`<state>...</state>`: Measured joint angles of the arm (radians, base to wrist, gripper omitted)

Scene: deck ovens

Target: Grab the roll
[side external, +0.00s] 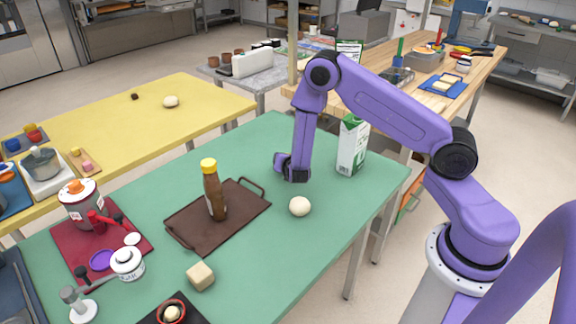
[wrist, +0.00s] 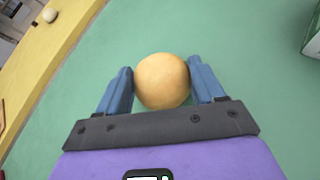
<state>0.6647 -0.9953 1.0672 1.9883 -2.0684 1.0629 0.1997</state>
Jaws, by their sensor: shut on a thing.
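A round, golden-tan roll (wrist: 163,81) sits between the two blue fingers of my gripper (wrist: 163,84) in the wrist view, with a finger against each side. My gripper is shut on it. In the side external view my gripper (side external: 282,166) is low over the green table, between the brown tray and the milk carton. The roll is hidden behind the gripper there, and I cannot tell whether it touches the table.
A pale round ball (side external: 300,206) lies on the green table (side external: 262,262) in front of my gripper. A brown tray (side external: 185,222) with a sauce bottle (side external: 214,190) stands left, a carton (side external: 351,147) right. Another pale ball (side external: 171,101) is on the yellow table.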

